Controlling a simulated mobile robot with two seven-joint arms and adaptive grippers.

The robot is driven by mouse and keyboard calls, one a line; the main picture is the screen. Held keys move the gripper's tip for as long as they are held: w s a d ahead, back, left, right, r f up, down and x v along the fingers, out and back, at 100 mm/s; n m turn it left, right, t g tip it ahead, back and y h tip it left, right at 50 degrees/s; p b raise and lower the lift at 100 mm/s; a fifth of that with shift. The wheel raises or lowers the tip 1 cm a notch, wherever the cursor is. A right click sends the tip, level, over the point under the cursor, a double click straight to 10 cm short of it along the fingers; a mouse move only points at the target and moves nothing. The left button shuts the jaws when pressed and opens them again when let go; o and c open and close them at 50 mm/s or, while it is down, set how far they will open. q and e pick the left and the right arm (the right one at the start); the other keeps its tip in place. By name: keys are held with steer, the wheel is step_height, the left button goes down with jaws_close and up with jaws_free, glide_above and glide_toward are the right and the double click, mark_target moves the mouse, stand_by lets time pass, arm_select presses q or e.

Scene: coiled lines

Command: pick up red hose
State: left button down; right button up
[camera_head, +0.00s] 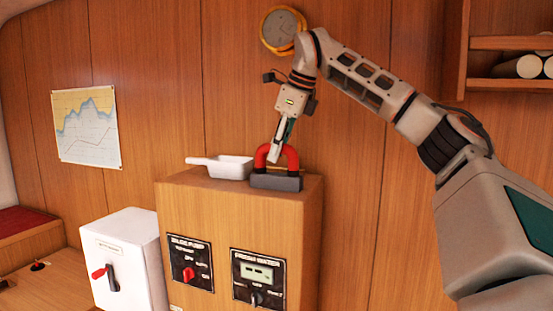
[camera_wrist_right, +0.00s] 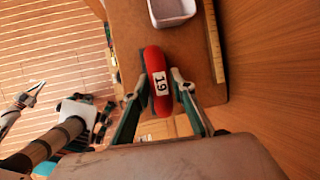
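The red hose (camera_head: 292,158) forms a short arch over a dark grey block on the wooden cabinet top in the head view. In the right wrist view the red hose (camera_wrist_right: 157,65) runs between the fingers and carries a white label marked 19. My right gripper (camera_head: 278,146) reaches down to the arch from above. In the wrist view my right gripper (camera_wrist_right: 160,86) has its fingertips close against both sides of the hose, seemingly closed on it. My left gripper (camera_wrist_right: 30,96) shows small at the left of the wrist view, away from the hose; its opening is unclear.
A white handled tray (camera_head: 230,167) sits left of the hose on the wooden cabinet (camera_head: 190,195). The cabinet front has switch panels. A white box (camera_head: 125,262) with a red knob stands lower left. A round yellow-rimmed gauge (camera_head: 283,31) hangs on the wall behind my right arm.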

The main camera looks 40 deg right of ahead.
jaws_close()
steer(key=shift+r, duration=5)
steer(key=shift+f, duration=0.1)
